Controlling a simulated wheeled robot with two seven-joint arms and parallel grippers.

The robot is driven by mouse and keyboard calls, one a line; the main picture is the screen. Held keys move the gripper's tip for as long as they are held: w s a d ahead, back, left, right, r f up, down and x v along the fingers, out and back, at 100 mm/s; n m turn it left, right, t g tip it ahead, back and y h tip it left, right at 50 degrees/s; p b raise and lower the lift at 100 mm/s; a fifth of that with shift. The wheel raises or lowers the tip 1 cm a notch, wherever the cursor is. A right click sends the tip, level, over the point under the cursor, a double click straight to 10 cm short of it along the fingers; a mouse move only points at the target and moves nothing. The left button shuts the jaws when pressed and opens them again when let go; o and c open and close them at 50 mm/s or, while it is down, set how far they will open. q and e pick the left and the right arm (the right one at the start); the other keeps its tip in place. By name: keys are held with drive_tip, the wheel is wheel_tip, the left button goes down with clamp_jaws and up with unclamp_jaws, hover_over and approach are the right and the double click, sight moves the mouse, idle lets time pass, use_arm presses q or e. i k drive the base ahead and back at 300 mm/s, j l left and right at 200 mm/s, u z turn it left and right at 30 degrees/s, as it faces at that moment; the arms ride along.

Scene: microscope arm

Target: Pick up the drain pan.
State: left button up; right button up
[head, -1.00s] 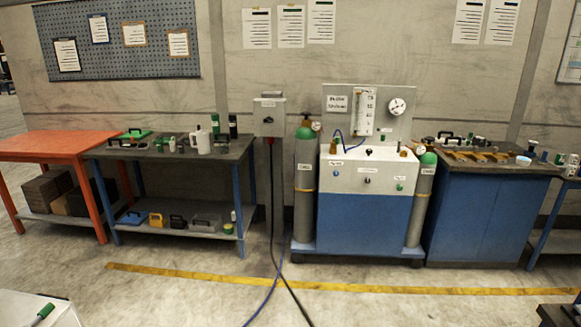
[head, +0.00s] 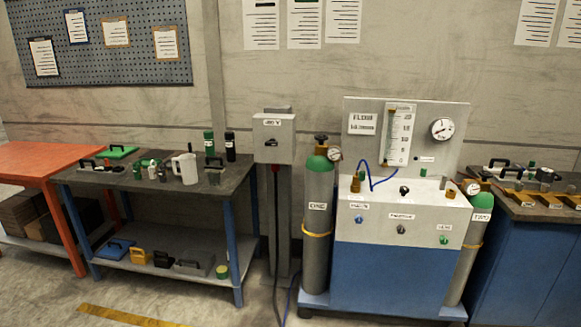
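I cannot tell for sure which thing is the drain pan. Several shallow pieces with handles could be it. On the lower shelf of the dark-topped bench are a flat blue piece with a dark handle (head: 115,250) and a grey piece with a dark handle (head: 193,267). A flat green piece with a dark handle (head: 118,152) lies on the bench top at the back left. Neither of my grippers is in view.
The dark-topped bench (head: 130,182) also holds a white jug (head: 186,169) and bottles. An orange table (head: 40,158) adjoins it at left. A gas cylinder (head: 318,235) and the flow unit (head: 400,275) stand right.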

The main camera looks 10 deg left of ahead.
sight(195, 259)
drive_tip(key=i+j+u, duration=0.1)
drive_tip(key=i+u, duration=0.3)
drive_tip(key=i, duration=0.15)
drive_tip(key=i+l+u, duration=0.1)
drive_tip(key=i+u, duration=0.3)
drive_tip(key=i, duration=0.15)
drive_tip(key=i+l+u, duration=0.25)
drive_tip(key=i+u, duration=0.15)
drive_tip(key=i, duration=0.2)
drive_tip(key=i+j+u, duration=0.1)
drive_tip(key=i, duration=0.4)
drive_tip(key=i+j, duration=0.3)
drive_tip(key=i, duration=0.2)
drive_tip(key=i+j+u, duration=0.15)
drive_tip(key=i, duration=0.3)
